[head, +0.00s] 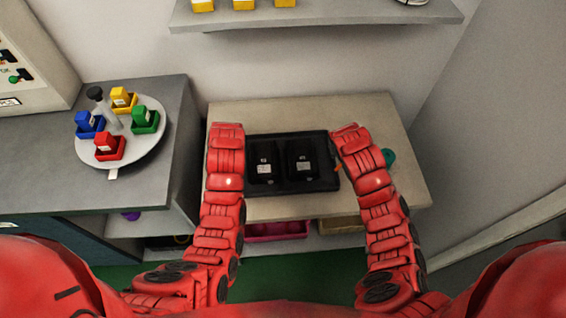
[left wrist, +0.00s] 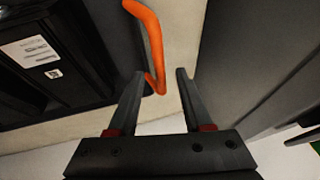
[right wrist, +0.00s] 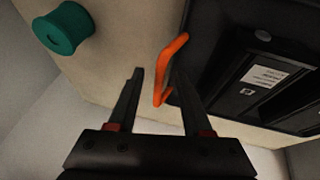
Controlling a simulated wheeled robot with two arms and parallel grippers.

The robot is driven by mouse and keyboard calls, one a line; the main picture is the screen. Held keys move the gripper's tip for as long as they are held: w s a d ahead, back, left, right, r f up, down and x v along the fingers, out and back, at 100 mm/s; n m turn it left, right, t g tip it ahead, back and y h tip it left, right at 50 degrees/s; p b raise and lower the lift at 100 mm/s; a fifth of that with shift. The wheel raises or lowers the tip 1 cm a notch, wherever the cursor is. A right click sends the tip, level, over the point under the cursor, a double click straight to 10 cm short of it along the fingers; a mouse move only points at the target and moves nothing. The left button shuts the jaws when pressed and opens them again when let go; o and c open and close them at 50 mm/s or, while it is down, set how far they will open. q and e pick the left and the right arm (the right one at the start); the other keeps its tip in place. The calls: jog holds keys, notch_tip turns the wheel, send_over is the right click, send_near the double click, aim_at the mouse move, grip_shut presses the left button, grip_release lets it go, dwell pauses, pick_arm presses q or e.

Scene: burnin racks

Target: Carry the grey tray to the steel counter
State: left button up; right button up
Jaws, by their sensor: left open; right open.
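The tray (head: 264,187) is dark, nearly black, and lies flat on a beige table. It holds two black boxes (head: 264,160) (head: 303,158) with white labels. It has an orange handle at each end. My left gripper (left wrist: 161,75) is open, with the lower part of one orange handle (left wrist: 149,24) between its fingers in the left wrist view. My right gripper (right wrist: 159,70) is open, with the other orange handle (right wrist: 167,62) between its fingers in the right wrist view. In the head view my arms hide both grippers. A grey counter (head: 45,165) stands left of the table.
A teal spool (right wrist: 65,28) lies on the beige table (head: 400,150) beside my right gripper. A wall shelf (head: 320,16) hangs above. Bins sit below the table.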

pick_arm(q)
jog(key=shift+x, duration=0.9)
pick_arm(e)
jog(key=shift+x, duration=0.9)
pick_arm(q)
jog(key=shift+c, duration=0.3)
pick_arm(e)
jog(key=shift+c, duration=0.3)
pick_arm(q)
grip_shut()
pick_arm(e)
grip_shut()
